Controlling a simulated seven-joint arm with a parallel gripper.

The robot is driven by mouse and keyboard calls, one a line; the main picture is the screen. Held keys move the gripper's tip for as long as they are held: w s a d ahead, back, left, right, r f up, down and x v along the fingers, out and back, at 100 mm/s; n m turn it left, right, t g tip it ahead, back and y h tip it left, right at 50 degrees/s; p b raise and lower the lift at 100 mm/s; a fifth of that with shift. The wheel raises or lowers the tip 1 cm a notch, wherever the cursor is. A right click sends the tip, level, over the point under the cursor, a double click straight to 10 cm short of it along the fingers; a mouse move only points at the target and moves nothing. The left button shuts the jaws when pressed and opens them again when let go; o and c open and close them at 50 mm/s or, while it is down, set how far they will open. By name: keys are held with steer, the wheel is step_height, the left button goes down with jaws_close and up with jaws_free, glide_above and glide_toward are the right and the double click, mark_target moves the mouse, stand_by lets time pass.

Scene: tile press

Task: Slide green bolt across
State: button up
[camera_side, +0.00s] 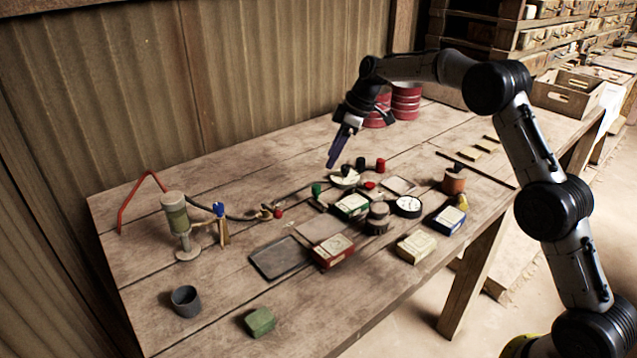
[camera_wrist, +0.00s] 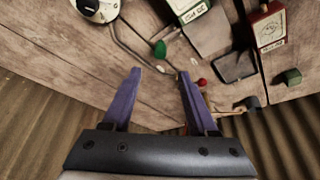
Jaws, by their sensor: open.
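A small green knob (camera_side: 316,188), which looks like the handle of the green bolt, stands near the middle of the table beside a green-sided box (camera_side: 352,206). In the wrist view the green knob (camera_wrist: 160,49) lies just ahead of the space between my fingertips, and a thin bent rod lies beside it. My gripper (camera_side: 331,164) points down above the table, a little behind and right of the knob in the side view. Its two purple fingers (camera_wrist: 159,72) are apart with nothing between them.
Dark and red knobs (camera_side: 380,165) stand close right of my gripper. A white dial (camera_side: 408,206), red box (camera_side: 333,251), dark tray (camera_side: 278,259) and pump-like cylinder (camera_side: 176,218) crowd the table. A red ball (camera_wrist: 203,82) sits near one fingertip.

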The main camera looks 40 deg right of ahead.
mark_target(316, 186)
steer(key=x, duration=0.9)
steer(key=shift+w+a+f, duration=0.15)
steer(key=shift+f, duration=0.2)
jaws_close()
stand_by(0.9)
